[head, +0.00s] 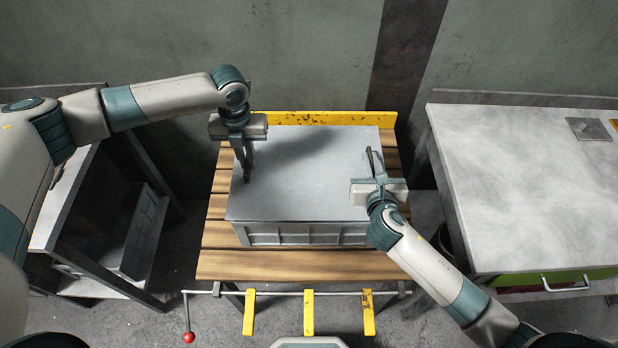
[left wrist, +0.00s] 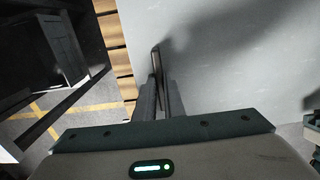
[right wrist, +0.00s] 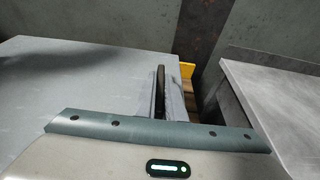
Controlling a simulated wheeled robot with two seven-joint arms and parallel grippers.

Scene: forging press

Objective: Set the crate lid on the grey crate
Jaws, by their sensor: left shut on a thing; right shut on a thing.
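The crate lid (head: 300,180) is a flat grey panel lying over the grey crate (head: 308,235) on the slatted wooden table. The lid covers the crate's top, and only the crate's ribbed front wall shows below its front edge. Whether the lid is fully seated cannot be told. My left gripper (head: 247,172) is shut on the lid at its left side, on a dark upright part seen in the left wrist view (left wrist: 156,85). My right gripper (head: 372,160) is shut on the lid at its right side, also on a dark upright part in the right wrist view (right wrist: 160,85).
The wooden table (head: 300,265) has a yellow back rail (head: 310,118) and a front bar with yellow straps and a red-knobbed handle (head: 188,336). A grey workbench (head: 530,180) stands at the right. A shelf unit with another crate (head: 140,235) is at the left.

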